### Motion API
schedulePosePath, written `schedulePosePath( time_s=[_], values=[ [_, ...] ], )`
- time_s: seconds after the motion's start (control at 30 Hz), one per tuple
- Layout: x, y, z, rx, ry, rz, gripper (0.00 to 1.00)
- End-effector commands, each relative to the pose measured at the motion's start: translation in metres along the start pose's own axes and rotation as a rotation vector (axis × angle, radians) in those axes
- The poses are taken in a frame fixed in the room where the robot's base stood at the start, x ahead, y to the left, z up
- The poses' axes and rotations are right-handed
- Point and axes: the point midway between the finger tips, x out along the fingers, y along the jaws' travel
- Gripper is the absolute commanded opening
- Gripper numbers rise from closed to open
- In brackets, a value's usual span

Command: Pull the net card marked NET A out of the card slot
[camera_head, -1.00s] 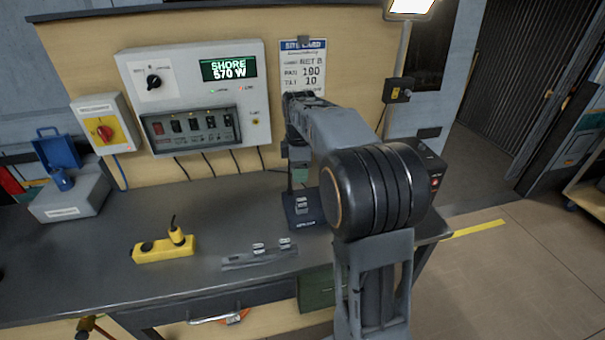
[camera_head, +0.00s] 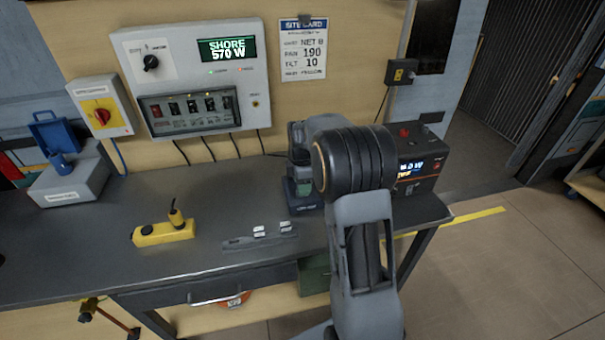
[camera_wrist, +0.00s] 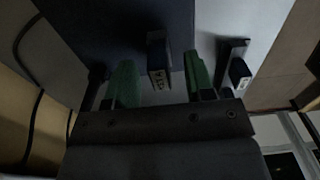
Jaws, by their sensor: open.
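The dark blue card slot unit (camera_head: 303,207) stands on the bench, mostly hidden behind my arm in the head view. My gripper (camera_head: 303,178) is down over it, pointing at the bench. In the wrist view, the two green fingers of my gripper (camera_wrist: 160,72) are apart. A dark card with a small pale label (camera_wrist: 158,78) stands up between them, with a gap visible on both sides. The label's writing is too dim to read. The blue unit's surface (camera_wrist: 115,25) lies beyond the card.
A grey rack (camera_head: 240,243) with two pale-topped pieces lies left of the slot. A yellow socket block (camera_head: 165,234) is farther left. A black box with a display (camera_head: 418,172) stands right of my arm.

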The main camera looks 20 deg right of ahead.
Motion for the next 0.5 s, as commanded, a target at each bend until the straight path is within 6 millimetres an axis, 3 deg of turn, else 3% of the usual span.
schedulePosePath(
  time_s=[0.2, 0.5],
  values=[
    [0.0119, -0.0001, -0.0001, 0.000, 0.000, 0.000, 0.49],
    [0.0137, -0.0002, -0.0001, 0.000, 0.000, 0.000, 0.49]
  ],
)
